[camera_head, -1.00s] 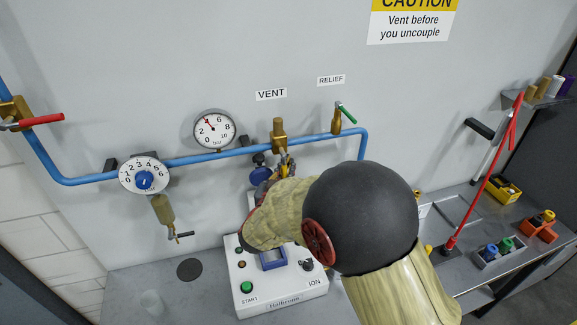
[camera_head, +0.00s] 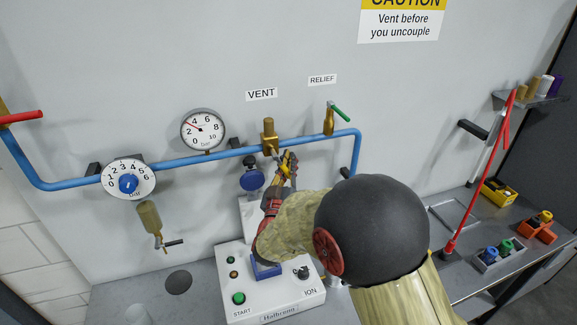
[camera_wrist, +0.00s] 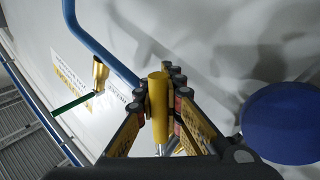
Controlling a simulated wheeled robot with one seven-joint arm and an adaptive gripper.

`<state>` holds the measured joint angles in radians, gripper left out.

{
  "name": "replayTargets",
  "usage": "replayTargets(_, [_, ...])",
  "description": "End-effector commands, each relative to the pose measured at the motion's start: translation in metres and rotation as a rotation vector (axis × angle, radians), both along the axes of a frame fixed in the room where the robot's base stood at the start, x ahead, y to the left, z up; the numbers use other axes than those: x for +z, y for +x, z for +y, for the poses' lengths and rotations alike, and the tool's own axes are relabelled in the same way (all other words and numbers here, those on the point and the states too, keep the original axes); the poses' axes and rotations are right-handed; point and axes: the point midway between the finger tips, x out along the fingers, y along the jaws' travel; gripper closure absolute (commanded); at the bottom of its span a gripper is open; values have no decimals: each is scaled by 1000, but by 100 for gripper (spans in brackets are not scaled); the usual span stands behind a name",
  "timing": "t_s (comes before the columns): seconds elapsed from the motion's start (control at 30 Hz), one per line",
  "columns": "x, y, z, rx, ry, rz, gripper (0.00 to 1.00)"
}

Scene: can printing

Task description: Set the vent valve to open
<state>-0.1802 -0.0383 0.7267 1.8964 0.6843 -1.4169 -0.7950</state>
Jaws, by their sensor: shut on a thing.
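The vent valve (camera_head: 269,135) is a brass body on the blue pipe, under the VENT sign. Its yellow handle (camera_wrist: 158,110) stands between my fingers in the wrist view. My gripper (camera_head: 288,166) is shut on this handle, just below and right of the brass body. In the wrist view my gripper (camera_wrist: 161,100) has a finger on each side of the handle. In the head view the handle is mostly covered by my fingers, so its exact angle is hard to tell. The pressure gauge (camera_head: 203,130) shows a red needle near the low end, around 2 to 3.
The relief valve (camera_head: 329,120) with a green lever is to the right. A blue round knob (camera_head: 252,178) hangs close left of my gripper. A blue-knobbed regulator dial (camera_head: 128,180) sits further left. A white machine (camera_head: 270,295) stands below my arm.

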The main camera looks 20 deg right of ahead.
Motion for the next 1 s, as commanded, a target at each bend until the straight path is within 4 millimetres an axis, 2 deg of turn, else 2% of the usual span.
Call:
replayTargets(0.43, [0,0,-1,0,-14,1,100])
replayTargets(0.47, [0,0,-1,0,-14,1,92])
replayTargets(0.7, [1,0,-1,1,-13,1,78])
replayTargets(1.0, [0,0,0,1,-13,1,77])
